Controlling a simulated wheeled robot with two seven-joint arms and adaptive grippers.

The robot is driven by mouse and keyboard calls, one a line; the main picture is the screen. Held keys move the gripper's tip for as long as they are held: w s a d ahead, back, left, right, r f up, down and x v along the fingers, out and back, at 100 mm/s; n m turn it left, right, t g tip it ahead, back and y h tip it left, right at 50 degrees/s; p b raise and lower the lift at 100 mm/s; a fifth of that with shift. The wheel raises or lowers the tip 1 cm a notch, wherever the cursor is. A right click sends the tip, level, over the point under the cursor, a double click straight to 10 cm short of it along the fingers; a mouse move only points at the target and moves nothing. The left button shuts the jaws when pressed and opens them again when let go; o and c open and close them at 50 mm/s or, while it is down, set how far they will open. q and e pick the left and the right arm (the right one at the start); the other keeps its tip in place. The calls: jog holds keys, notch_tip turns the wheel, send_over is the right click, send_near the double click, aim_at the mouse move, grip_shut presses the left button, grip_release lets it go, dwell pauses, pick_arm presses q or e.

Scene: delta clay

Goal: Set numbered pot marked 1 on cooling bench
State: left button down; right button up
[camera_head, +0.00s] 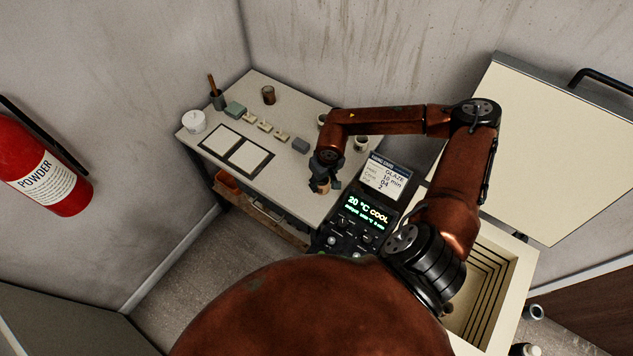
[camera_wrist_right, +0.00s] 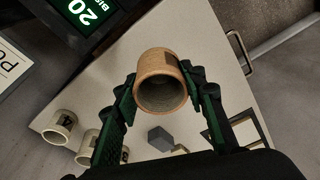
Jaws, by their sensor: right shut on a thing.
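My right gripper (camera_head: 324,180) is shut on a tan clay pot (camera_head: 323,187). In the right wrist view the pot (camera_wrist_right: 161,82) sits between the green-padded fingers (camera_wrist_right: 165,100), its round mouth facing the camera. A dark mark shows on its side, but I cannot read its number. The pot is over the right front part of the pale bench (camera_head: 285,178); I cannot tell whether it touches the top. Other pale pots (camera_wrist_right: 60,126) (camera_wrist_right: 88,147) with dark marks stand at the left of the wrist view; one pot (camera_head: 361,144) shows beside my arm. My left gripper is out of view.
Two dark-framed pale squares (camera_head: 249,157) lie on the bench, near small blocks (camera_head: 265,126), a grey block (camera_head: 300,145), a brown cup (camera_head: 268,95) and a white tub (camera_head: 194,121). A control panel (camera_head: 357,222) and an open kiln (camera_head: 486,280) stand to the right.

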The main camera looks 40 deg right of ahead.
jog(key=w+f, duration=0.1)
jog(key=f, duration=0.1)
jog(key=w+f, duration=0.1)
jog(key=w, duration=0.1)
jog(key=shift+d+f, duration=0.2)
jog(key=shift+f, duration=0.2)
jog(key=shift+f+p, duration=0.5)
jog(key=shift+f, duration=1.05)
jog(key=shift+f, duration=0.2)
jog(key=o, duration=1.2)
jog(key=shift+r, duration=0.1)
jog(key=r, duration=0.4)
jog(key=s+r, duration=0.1)
jog(key=r, duration=0.3)
jog(key=r+b, duration=0.1)
jog(key=r, duration=0.3)
jog(key=shift+s, duration=0.35)
